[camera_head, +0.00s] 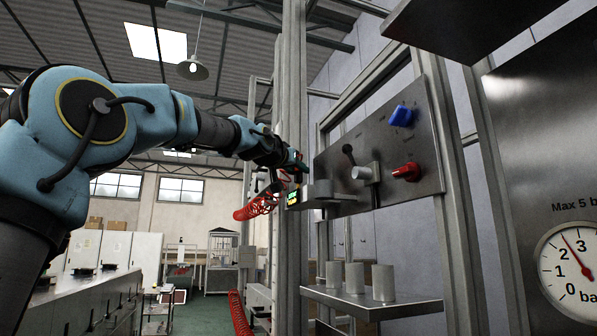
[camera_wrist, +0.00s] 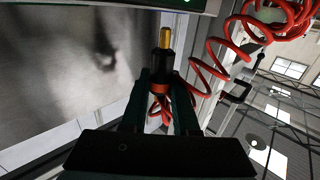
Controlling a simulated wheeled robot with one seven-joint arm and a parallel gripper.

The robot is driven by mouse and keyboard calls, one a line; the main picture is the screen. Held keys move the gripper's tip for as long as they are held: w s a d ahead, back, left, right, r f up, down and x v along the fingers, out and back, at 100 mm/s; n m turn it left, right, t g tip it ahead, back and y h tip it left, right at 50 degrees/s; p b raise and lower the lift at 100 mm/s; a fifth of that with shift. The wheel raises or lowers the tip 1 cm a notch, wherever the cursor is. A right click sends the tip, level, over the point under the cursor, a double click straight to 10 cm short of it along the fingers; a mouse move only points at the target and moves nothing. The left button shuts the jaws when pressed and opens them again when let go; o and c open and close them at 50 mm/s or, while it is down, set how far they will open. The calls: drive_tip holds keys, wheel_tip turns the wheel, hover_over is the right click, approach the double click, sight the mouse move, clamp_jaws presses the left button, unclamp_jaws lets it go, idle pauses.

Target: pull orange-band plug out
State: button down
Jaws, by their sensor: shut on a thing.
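My gripper (camera_wrist: 166,80) is shut on the orange-band plug (camera_wrist: 165,62), with one finger on each side of its dark body. The orange band (camera_wrist: 160,88) shows between the fingers. The plug's brass tip (camera_wrist: 166,37) is bare and points toward the top of the wrist view, apart from the green-edged surface there as far as I can see. A red coiled hose (camera_wrist: 218,52) runs beside and behind the plug. In the head view my gripper (camera_head: 294,164) is by the frame post, left of the metal panel (camera_head: 330,165); the plug is too small to make out there.
The panel carries a blue knob (camera_head: 402,116), a red knob (camera_head: 406,171) and a grey cylindrical fitting (camera_head: 365,172). A small lit display (camera_head: 293,198) is below my gripper. A shelf (camera_head: 352,302) with several metal cylinders is lower down. A gauge (camera_head: 568,272) is at right.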

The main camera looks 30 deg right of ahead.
drive_tip(key=shift+r, duration=2.15)
